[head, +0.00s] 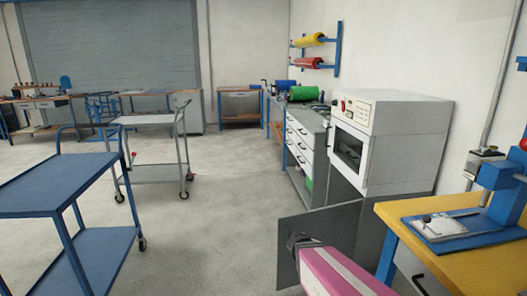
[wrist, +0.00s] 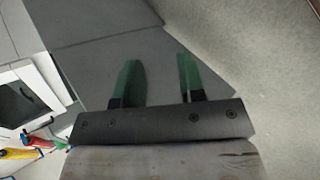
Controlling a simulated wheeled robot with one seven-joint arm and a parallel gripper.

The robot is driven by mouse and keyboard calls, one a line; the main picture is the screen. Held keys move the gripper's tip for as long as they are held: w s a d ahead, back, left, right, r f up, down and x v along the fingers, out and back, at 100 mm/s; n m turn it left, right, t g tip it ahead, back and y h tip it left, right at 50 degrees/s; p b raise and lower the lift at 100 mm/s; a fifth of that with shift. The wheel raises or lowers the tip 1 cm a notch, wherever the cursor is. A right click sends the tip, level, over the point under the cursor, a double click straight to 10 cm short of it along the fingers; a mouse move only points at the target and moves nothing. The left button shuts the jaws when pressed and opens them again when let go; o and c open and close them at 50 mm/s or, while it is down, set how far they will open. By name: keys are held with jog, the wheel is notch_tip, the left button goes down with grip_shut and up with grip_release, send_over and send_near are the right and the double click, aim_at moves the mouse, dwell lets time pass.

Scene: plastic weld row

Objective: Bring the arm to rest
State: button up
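My gripper (wrist: 160,66) shows in the wrist view with two green fingers standing apart and nothing between them. It is open and empty. Behind the fingers are flat grey panels; I cannot tell whether the fingertips touch them. In the head view a pink part of my arm reaches in from the bottom, its dark end in front of a grey panel (head: 343,225). The green fingers cannot be made out in the head view.
A white oven-like machine (head: 405,118) stands on a grey cabinet right of centre. A yellow-topped bench (head: 408,207) with a blue press is at right. Blue (head: 62,182) and grey (head: 150,119) trolleys stand left. The middle floor is clear.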

jog(key=s+a+r+m+g+y, duration=0.3)
jog(key=s+a+r+m+y, duration=0.2)
jog(key=m+y, duration=0.3)
jog(key=shift+a+m+y, duration=0.4)
jog(key=shift+a+y, duration=0.1)
jog(key=shift+a, duration=0.05)
dwell(0.6)
